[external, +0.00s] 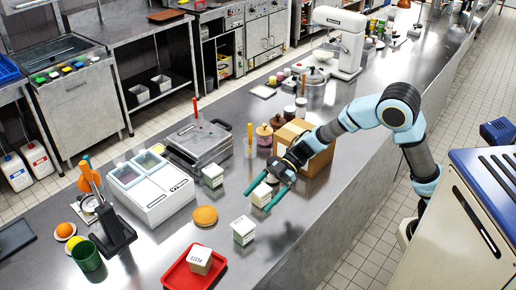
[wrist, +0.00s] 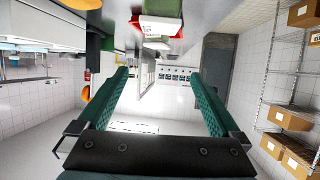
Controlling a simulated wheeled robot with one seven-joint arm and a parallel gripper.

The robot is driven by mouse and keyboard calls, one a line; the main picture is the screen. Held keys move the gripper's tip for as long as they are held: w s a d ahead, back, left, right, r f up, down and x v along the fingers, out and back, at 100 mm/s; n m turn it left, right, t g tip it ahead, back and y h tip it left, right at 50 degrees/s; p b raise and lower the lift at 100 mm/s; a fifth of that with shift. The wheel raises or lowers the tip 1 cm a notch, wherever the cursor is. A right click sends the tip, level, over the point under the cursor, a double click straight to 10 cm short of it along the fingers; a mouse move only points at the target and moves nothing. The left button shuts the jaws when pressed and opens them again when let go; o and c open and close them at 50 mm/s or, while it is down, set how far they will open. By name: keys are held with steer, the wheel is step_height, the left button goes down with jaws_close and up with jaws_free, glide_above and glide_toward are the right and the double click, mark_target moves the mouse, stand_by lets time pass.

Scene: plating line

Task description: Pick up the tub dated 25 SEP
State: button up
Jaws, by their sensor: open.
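Several small white tubs with dark print stand on the steel counter (external: 335,185) in the external view. One tub (external: 213,175) is by the grey press, one (external: 261,194) is at my gripper (external: 258,199), and one (external: 244,231) is nearer the camera. Another tub (external: 199,260) sits on a red tray (external: 176,281). The dates are too small to read, so I cannot tell which is 25 SEP. My gripper's teal fingers are open; they partly overlap the second tub in the picture. In the wrist view the space between the fingers (wrist: 158,75) is empty.
A cardboard box (external: 318,168) stands behind my gripper. A white topping unit (external: 150,190), an orange disc (external: 205,215) and a green cup (external: 86,256) are to the left. The grey press (external: 200,140) is beyond. Counter right of the tubs is clear.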

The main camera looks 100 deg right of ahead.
glide_toward(237, 235)
steer(key=p+x, duration=0.1)
steer(key=x, duration=0.4)
steer(key=shift+s+a+f, duration=0.1)
steer(key=shift+p+x, duration=0.95)
steer(key=shift+x, duration=1.65)
steer(key=shift+d, duration=0.2)
steer(key=c, duration=1.5)
